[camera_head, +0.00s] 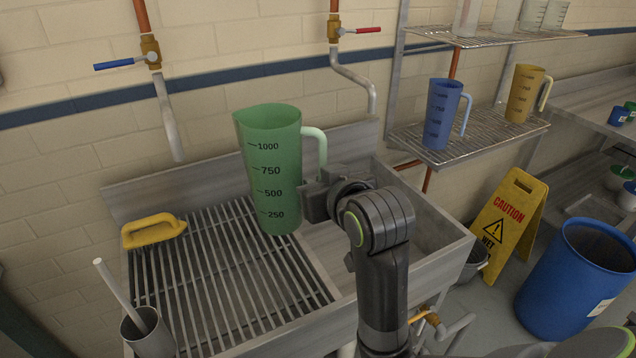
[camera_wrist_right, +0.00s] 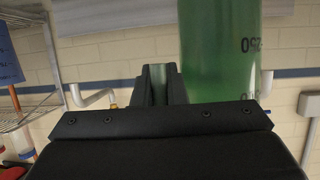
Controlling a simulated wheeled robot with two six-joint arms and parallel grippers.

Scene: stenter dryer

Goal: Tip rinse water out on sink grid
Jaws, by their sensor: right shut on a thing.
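A tall green measuring jug (camera_head: 271,170) with marks from 250 to 1000 is upright over the right part of the sink grid (camera_head: 190,290). I cannot tell whether its base touches the grid. My right gripper (camera_head: 316,196) is shut on the jug's handle (camera_head: 318,142), at the jug's right side. In the right wrist view the green jug (camera_wrist_right: 220,55) fills the upper right, and my gripper's fingers (camera_wrist_right: 158,85) close around a green strip of handle. The jug's inside and any water are hidden. My left gripper is not in view.
A yellow-handled brush (camera_head: 153,231) lies at the grid's back left. A metal cup (camera_head: 148,330) with a stick stands front left. Two pipes with taps hang behind. A blue jug (camera_head: 443,115) and yellow jug (camera_head: 524,93) stand on a rack at right. A blue barrel (camera_head: 575,280) stands on the floor.

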